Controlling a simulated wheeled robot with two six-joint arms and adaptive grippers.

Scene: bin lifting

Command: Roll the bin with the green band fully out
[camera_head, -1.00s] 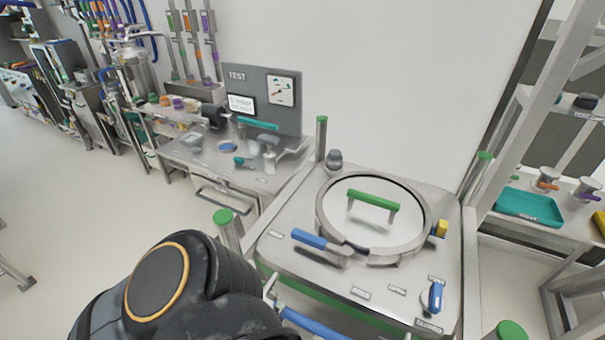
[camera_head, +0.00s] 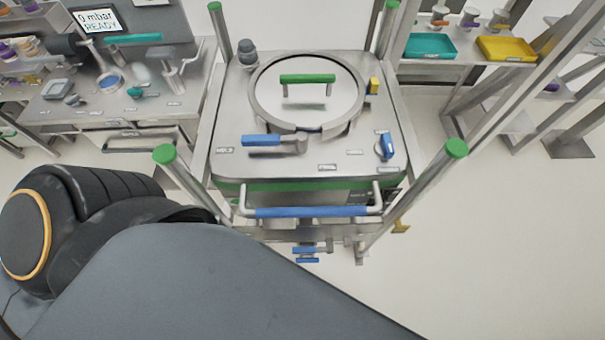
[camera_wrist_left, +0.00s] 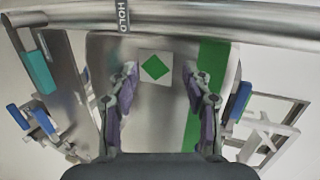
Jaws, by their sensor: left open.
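The bin with the green band (camera_head: 228,140) stands upright between metal posts with green caps in the head view. Its flat steel top carries a round lid (camera_head: 308,97) with a green handle. The green band (camera_head: 232,186) runs below the top's front edge. A blue push bar (camera_head: 310,211) spans the front. In the left wrist view a steel wall with a green stripe (camera_wrist_left: 207,65) and a green diamond label (camera_wrist_left: 155,67) lies behind my left gripper (camera_wrist_left: 162,85). The left gripper's fingers are apart with nothing between them. My right gripper is out of view.
A steel bench (camera_head: 110,105) with small parts stands left of the bin. Shelving with a teal tray (camera_head: 428,46) and a yellow tray (camera_head: 507,49) stands at the right. Posts (camera_head: 418,197) flank the bin's front corners. Floor at the lower right is clear.

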